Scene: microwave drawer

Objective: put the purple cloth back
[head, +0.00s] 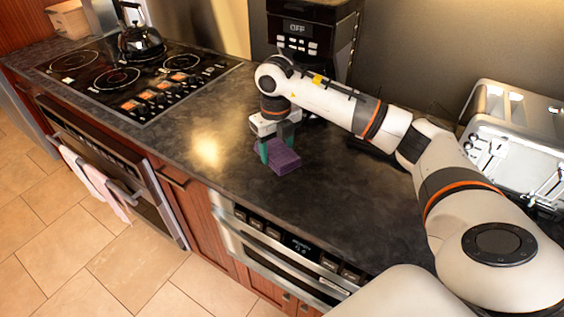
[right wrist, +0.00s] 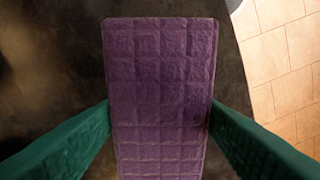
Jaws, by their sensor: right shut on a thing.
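The purple cloth (head: 284,158) is a folded, quilted block over the dark countertop, near its front edge. My right gripper (head: 277,150) points down at it, with green fingers on either side, shut on the cloth. In the right wrist view the cloth (right wrist: 160,90) fills the middle between the two green fingers (right wrist: 160,130). I cannot tell whether the cloth touches the counter or is just above it. My left gripper is not in view.
A black coffee machine (head: 303,35) stands behind my right gripper. A stove top (head: 135,75) with a kettle (head: 138,38) is at the left. A microwave drawer (head: 285,255) sits below the counter. The counter (head: 330,200) is clear in front.

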